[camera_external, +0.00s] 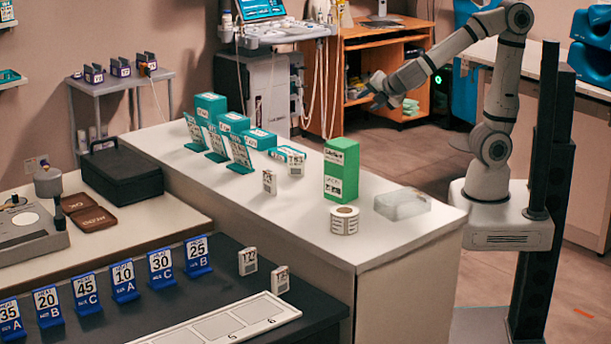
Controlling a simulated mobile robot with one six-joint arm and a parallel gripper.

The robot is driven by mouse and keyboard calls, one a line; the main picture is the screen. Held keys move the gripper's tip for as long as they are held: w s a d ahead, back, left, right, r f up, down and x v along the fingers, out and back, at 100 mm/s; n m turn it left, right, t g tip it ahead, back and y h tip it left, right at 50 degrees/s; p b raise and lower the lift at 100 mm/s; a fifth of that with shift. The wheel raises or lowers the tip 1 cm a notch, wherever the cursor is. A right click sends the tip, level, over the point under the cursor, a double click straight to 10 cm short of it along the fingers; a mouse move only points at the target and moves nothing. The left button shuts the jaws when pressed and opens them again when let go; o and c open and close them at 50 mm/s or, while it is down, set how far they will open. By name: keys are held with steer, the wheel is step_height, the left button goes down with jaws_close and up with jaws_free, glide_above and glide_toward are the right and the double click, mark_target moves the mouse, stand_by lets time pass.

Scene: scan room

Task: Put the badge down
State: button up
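My gripper (372,94) is raised at the end of my arm, above and behind the white counter (400,240), in front of the orange desk. It is small and dark here, and I cannot tell whether its fingers are open or shut; no badge shows clearly in it. Small white upright tags with dark numbers, possibly badges, stand on the counter: one (269,182) in front and one (295,164) near the teal boxes. Two more, a tag (247,261) and another tag (280,280), stand on the dark table beside a white slotted tray (215,326).
A green box (341,170), a label roll (344,220) and a clear container (401,204) stand on the counter's right half. Teal boxes (210,106) with sign stands (216,143) fill its far left. Blue numbered stands (124,281) line the dark table. The counter's front middle is clear.

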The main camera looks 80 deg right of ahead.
mark_target(298, 176)
steer(key=w+a+f+n+t+y+b, duration=0.2)
steer(key=w+a+n+t+y+b, duration=0.3)
steer(key=a+n, duration=0.55)
steer(key=w+a+f+n+t+y+b, duration=0.25)
steer(key=w+a+n+t, duration=0.35)
steer(key=a+n, duration=0.5)
steer(key=shift+m+g+y, duration=0.3)
steer(key=shift+m+y, duration=0.05)
steer(key=shift+y, duration=0.1)
steer(key=f, duration=0.2)
steer(key=f+b, duration=0.1)
steer(key=f, duration=0.1)
steer(key=w+a+f+b, duration=0.1)
steer(key=f, duration=0.1)
steer(key=shift+f, duration=0.35)
steer(key=w, duration=0.7)
steer(key=shift+w+d+r, duration=0.1)
steer(key=shift+w, duration=0.15)
jaws_close()
